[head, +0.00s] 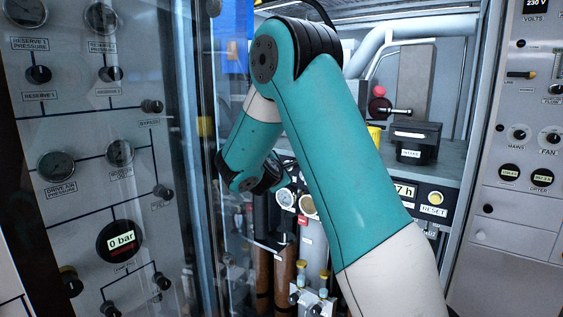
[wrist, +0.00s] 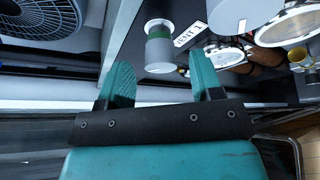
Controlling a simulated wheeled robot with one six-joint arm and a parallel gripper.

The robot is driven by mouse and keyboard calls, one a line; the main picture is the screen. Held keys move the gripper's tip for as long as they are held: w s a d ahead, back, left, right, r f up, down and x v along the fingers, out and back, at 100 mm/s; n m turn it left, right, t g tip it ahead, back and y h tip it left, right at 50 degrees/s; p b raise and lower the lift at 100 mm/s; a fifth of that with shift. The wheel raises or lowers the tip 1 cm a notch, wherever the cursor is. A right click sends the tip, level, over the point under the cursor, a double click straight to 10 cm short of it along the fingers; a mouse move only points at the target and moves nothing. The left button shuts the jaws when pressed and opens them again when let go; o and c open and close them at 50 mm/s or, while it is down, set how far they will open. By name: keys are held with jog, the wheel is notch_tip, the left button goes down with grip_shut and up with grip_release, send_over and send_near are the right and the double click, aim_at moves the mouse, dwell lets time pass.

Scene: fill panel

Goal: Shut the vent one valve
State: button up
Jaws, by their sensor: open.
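In the wrist view, a grey cylindrical knob with a green band (wrist: 160,45) stands out from a dark panel, next to a white label that reads VENT 1 (wrist: 190,33). My gripper (wrist: 161,76) is open, its two teal fingers apart and empty. The knob appears between and just beyond the fingertips; I cannot tell whether they touch it. In the head view, my teal arm reaches into the cabinet and hides the knob and the fingers.
Round gauges and fittings (wrist: 285,25) crowd the right of the wrist view, and a fan grille (wrist: 42,22) is at upper left. In the head view, a glazed valve panel (head: 90,150) stands left, a shelf with a black box (head: 417,140) right, and brown cylinders (head: 283,275) below.

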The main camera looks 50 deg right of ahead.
jog(key=shift+p+x, duration=0.4)
jog(key=shift+x, duration=1.15)
jog(key=shift+c, duration=0.2)
jog(key=c, duration=0.9)
jog(key=shift+f, duration=0.15)
jog(key=shift+b, duration=0.4)
